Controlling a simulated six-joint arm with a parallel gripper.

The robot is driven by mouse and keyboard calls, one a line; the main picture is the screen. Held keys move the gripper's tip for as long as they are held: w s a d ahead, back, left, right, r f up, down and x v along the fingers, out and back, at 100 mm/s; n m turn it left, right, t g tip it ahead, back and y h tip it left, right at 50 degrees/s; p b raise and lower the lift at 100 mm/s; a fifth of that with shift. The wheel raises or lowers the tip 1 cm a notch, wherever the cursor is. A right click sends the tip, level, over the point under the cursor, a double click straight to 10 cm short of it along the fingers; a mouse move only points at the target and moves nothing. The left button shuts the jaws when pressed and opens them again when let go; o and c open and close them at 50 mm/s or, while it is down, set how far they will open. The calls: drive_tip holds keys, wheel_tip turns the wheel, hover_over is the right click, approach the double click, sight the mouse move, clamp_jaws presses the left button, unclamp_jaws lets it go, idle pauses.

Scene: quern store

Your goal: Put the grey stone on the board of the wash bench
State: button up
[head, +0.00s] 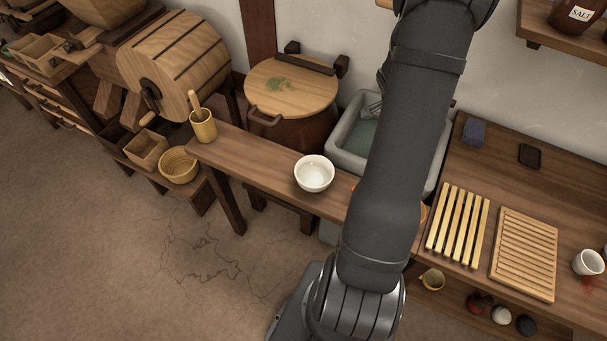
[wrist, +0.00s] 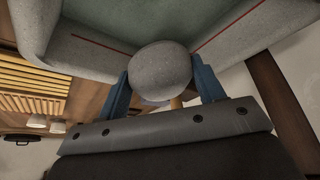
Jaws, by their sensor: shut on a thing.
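The grey stone (wrist: 160,72) is rounded and speckled. My gripper (wrist: 162,82) is shut on it, with one blue finger at each side. The stone is in front of the grey stone basin (wrist: 95,58) in the wrist view; its height above the basin is hard to tell. In the head view my arm hides the gripper and the stone. The wash bench (head: 486,160) stands at the right. It carries a pale ribbed board (head: 525,253) and a yellow slatted rack (head: 458,225). The slats also show at the left of the wrist view (wrist: 32,82).
The basin (head: 352,150) holds water, partly behind my arm. On the bench are a dark blue block (head: 473,132), a black item (head: 530,155) and a white cup (head: 588,262). A white bowl (head: 314,173) sits on the narrow plank. Several small things stand on the shelf below.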

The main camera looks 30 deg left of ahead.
drive_tip(key=shift+m, duration=0.3)
drive_tip(key=s+a, duration=0.3)
drive_tip(key=a, duration=0.2)
drive_tip(key=s+a, duration=0.3)
drive_tip(key=a, duration=0.3)
drive_tip(key=s+a, duration=0.3)
drive_tip(key=a, duration=0.2)
drive_tip(key=shift+s+a+r, duration=0.15)
drive_tip(key=shift+a+r, duration=0.1)
drive_tip(key=shift+a, duration=0.1)
drive_tip(key=r+m, duration=0.1)
drive_tip(key=m, duration=0.1)
hover_over(284, 167)
drive_tip(key=shift+g+h, duration=0.3)
drive_tip(key=shift+s+a+f, duration=0.15)
drive_tip(key=shift+a+f, duration=0.05)
drive_tip(key=shift+f, duration=1.4)
drive_tip(key=shift+s+a+f, duration=0.15)
drive_tip(key=shift+s+f, duration=0.05)
drive_tip(key=shift+f, duration=1.4)
drive_tip(key=shift+s+a+f, duration=0.15)
drive_tip(key=shift+a+f, duration=0.05)
drive_tip(key=shift+f, duration=1.4)
drive_tip(key=shift+f, duration=0.1)
drive_tip(key=o, duration=1.2)
drive_tip(key=v, duration=1.2)
